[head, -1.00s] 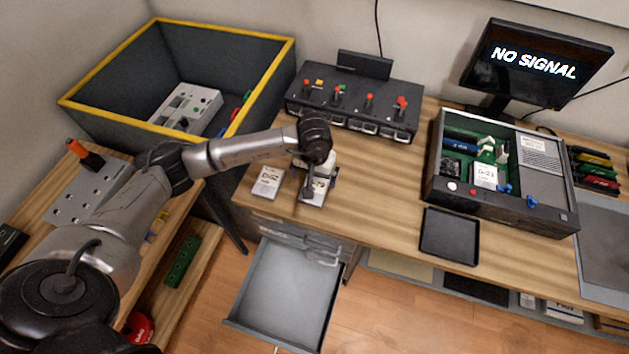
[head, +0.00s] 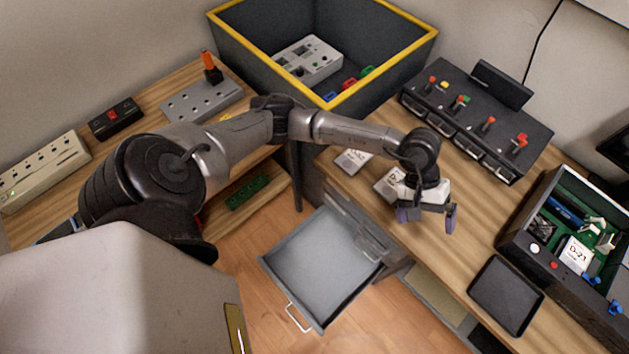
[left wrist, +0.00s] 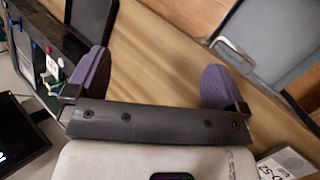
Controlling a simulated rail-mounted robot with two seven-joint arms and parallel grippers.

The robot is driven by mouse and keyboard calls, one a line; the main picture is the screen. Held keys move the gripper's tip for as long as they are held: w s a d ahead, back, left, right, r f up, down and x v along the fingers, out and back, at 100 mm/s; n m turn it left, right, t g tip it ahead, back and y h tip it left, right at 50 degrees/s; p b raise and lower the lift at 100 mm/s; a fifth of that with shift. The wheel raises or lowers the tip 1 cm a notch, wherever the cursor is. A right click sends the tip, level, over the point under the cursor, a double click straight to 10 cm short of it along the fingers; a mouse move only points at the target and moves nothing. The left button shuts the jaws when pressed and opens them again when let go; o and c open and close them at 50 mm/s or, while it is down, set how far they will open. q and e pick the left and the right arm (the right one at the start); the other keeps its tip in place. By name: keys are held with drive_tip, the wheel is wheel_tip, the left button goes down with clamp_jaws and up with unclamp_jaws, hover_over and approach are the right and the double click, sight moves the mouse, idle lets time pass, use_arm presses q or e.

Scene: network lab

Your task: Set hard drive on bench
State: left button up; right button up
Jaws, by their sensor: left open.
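A white labelled hard drive (head: 389,184) lies flat on the wooden bench (head: 440,236), just left of my left gripper. A second white drive (head: 352,161) lies farther left on the bench. My left gripper (head: 427,217) is open and empty over the bench, its purple fingertips apart. In the left wrist view the open gripper (left wrist: 153,80) has only bare wood between its fingers, and a labelled drive (left wrist: 287,164) shows partly at the lower right. Another drive (head: 574,254) sits inside the open case. My right gripper is out of view.
An open grey drawer (head: 322,262) juts out below the bench front. A black tray (head: 506,294) lies before the open case (head: 519,222). A black drive dock (head: 477,121) stands at the back, and a yellow-rimmed bin (head: 424,42) at the far left of the bench.

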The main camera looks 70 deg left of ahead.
use_arm(q)
drive_tip(key=s+d+r+n+h, duration=0.2)
drive_tip(key=d+n+h, duration=0.15)
drive_tip(key=d, duration=0.25)
wheel_tip(320, 180, up, 10)
drive_tip(key=d+n+t+h, duration=0.2)
drive_tip(key=n+t+h, duration=0.4)
drive_tip(key=n+t, duration=1)
drive_tip(key=s+a+f+n+g+y, duration=0.15)
drive_tip(key=a+f+n+y, duration=0.35)
drive_tip(key=n, duration=0.6)
drive_tip(key=s+a+f+n+y, duration=0.2)
drive_tip(key=a+f+n+y, duration=0.2)
drive_tip(key=n+y, duration=0.55)
drive_tip(key=s+a+f+n+g+y, duration=0.1)
drive_tip(key=a+f+n+y, duration=0.3)
drive_tip(key=n, duration=0.9)
drive_tip(key=s+f+n+g, duration=0.4)
drive_tip(key=s+f+g, duration=0.1)
drive_tip(key=s, duration=0.4)
drive_tip(key=s+f+n+g+h, duration=0.1)
drive_tip(key=s+f+n+g, duration=0.4)
drive_tip(key=s, duration=0.4)
drive_tip(key=shift+f, duration=0.2)
